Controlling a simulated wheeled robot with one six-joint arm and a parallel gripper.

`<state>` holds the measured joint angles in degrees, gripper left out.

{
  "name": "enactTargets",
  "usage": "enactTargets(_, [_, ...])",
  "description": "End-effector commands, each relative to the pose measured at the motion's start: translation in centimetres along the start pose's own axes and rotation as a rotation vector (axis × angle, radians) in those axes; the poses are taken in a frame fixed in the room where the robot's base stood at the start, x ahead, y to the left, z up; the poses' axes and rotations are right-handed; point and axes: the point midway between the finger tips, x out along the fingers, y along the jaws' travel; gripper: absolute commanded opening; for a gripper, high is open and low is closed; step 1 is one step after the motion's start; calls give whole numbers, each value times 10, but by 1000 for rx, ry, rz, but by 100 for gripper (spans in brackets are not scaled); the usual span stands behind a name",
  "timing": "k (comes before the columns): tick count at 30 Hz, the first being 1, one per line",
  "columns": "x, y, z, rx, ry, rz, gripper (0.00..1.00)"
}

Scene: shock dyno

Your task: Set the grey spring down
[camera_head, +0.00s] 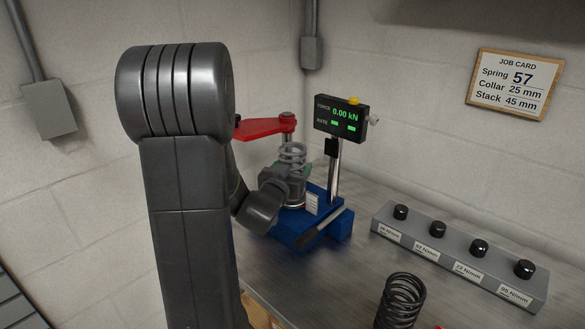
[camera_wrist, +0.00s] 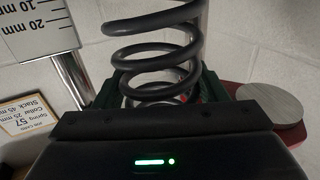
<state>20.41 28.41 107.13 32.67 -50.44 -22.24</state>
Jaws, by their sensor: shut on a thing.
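The grey spring (camera_head: 292,152) stands roughly upright at the blue dyno (camera_head: 290,236), with its upper coils showing above my gripper (camera_head: 290,172). In the wrist view the spring (camera_wrist: 152,52) rises between the green-padded fingers of my gripper (camera_wrist: 163,92), which is shut on its lower coils. My gripper hides the spring's lower end in the head view, so I cannot tell whether it touches the dyno's seat below. The dyno's red arm (camera_head: 262,127) is to the left of and above the spring. A grey disc (camera_wrist: 271,104) shows at right in the wrist view.
The dyno's display (camera_head: 341,121) reads 0.00 kN. A grey rack (camera_head: 455,257) with several black knobs and N/mm labels stands at right. A black spring (camera_head: 401,302) stands at the front. The job card (camera_head: 515,83) reads spring 57. Bench between dyno and rack is clear.

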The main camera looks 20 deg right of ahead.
Motion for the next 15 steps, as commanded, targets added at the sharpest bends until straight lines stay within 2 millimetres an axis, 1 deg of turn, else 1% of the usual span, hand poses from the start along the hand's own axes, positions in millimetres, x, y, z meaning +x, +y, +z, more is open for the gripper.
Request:
enactTargets(3, [0, 0, -2, 1, 4, 0, 17])
enactTargets(11, [0, 0, 4, 1, 4, 0, 17])
enactTargets(12, [0, 0, 4, 1, 0, 0, 73])
enactTargets(14, [0, 0, 4, 1, 0, 0, 85])
enactTargets(15, [0, 0, 4, 1, 0, 0, 87])
